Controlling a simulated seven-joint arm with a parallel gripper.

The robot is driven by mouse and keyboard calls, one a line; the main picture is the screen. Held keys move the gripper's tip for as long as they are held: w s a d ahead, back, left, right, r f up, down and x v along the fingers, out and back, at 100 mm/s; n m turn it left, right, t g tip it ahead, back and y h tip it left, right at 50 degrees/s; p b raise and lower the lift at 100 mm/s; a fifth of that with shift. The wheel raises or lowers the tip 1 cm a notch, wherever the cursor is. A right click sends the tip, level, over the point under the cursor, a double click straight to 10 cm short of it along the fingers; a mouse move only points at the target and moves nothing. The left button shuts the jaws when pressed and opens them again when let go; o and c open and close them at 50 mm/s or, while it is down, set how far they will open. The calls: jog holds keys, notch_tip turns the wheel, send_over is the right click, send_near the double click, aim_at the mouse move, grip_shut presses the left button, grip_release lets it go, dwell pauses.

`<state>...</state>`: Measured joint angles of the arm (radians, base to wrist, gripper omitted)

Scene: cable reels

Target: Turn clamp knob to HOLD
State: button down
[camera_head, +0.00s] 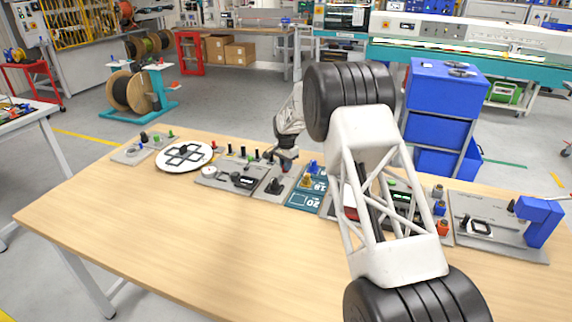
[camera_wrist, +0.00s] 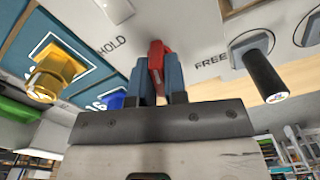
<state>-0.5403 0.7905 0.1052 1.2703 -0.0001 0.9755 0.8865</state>
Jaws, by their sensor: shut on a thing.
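The red clamp knob (camera_wrist: 156,62) is in the wrist view, on a pale grey panel. HOLD is printed to its left and FREE to its right; the visible red part lies between the two words, and its exact pointing direction is hard to read. My gripper (camera_wrist: 157,76) has its two blue fingers shut on the knob, one on each side. In the head view my gripper (camera_head: 287,156) is down at the panel row along the table's far edge, and the knob is mostly hidden there.
A yellow fitting (camera_wrist: 52,78) and a blue one (camera_wrist: 113,99) sit left of the knob, and a black lever (camera_wrist: 262,70) sticks up to its right. In the head view, a white round plate (camera_head: 170,161) lies left of my gripper. The table's front (camera_head: 200,230) is clear.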

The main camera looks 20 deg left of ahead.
jog(key=shift+n, duration=2.2)
jog(key=c, duration=1.2)
grip_release()
jog(key=shift+r, duration=3.5)
